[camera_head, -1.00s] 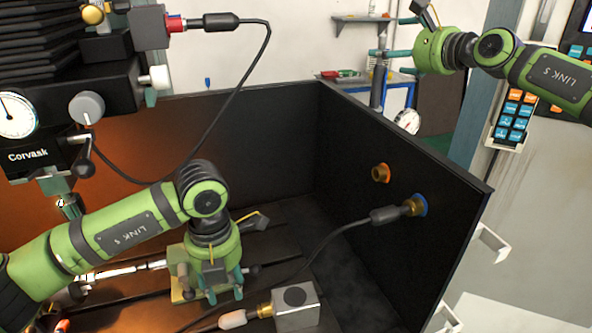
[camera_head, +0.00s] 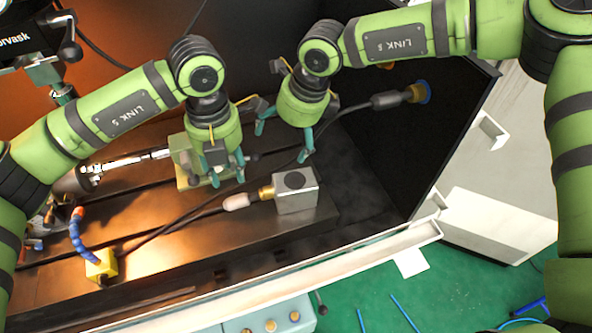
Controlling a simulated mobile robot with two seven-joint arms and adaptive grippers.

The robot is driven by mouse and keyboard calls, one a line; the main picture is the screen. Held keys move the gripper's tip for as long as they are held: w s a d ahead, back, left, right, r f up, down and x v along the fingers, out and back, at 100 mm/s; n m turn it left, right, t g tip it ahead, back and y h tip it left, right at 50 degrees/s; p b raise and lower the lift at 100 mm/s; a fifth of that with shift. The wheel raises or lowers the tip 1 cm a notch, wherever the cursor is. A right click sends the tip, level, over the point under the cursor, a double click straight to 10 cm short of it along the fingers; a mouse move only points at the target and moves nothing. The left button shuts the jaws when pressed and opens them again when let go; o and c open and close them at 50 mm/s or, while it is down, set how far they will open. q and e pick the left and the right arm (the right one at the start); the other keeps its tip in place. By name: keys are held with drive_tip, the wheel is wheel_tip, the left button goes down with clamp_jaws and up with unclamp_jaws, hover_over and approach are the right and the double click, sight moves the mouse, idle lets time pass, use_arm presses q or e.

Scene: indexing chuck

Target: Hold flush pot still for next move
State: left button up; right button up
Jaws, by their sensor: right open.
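A grey metal block (camera_head: 296,190) with a dark round top stands on the dark slotted table; I take it to be the flush pot. A brass fitting (camera_head: 266,193) with a pale plug and black cable joins its left side. My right gripper (camera_head: 284,142) is open and points down above and behind the block, apart from it. My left gripper (camera_head: 227,175) points down over a pale yellow-green fixture (camera_head: 187,163) left of the block. Its fingers sit at the fixture; whether they grip it is unclear.
A black cable runs behind my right gripper to a blue-ringed port (camera_head: 419,92) on the dark tank wall. A yellow block (camera_head: 101,265) with a blue segmented nozzle (camera_head: 77,235) stands at lower left. A white rail (camera_head: 330,262) edges the table in front.

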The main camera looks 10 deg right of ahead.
sight(296, 185)
drive_tip(key=s+f+n+g+h, duration=0.1)
drive_tip(key=s+f+n, duration=0.1)
drive_tip(key=s+n, duration=0.1)
drive_tip(key=s+f+n+g+h, duration=0.1)
drive_tip(key=s+f+n, duration=0.2)
drive_tip(key=shift+f+n, duration=0.25)
drive_tip(key=shift+n, duration=0.15)
drive_tip(key=shift+s+d+f+n+h, duration=0.3)
drive_tip(key=shift+s+n+h, duration=0.1)
drive_tip(key=shift+n, duration=0.3)
drive_tip(key=shift+f, duration=3.5)
drive_tip(key=c, duration=1.3)
drive_tip(key=o, duration=0.3)
drive_tip(key=shift+c, duration=0.6)
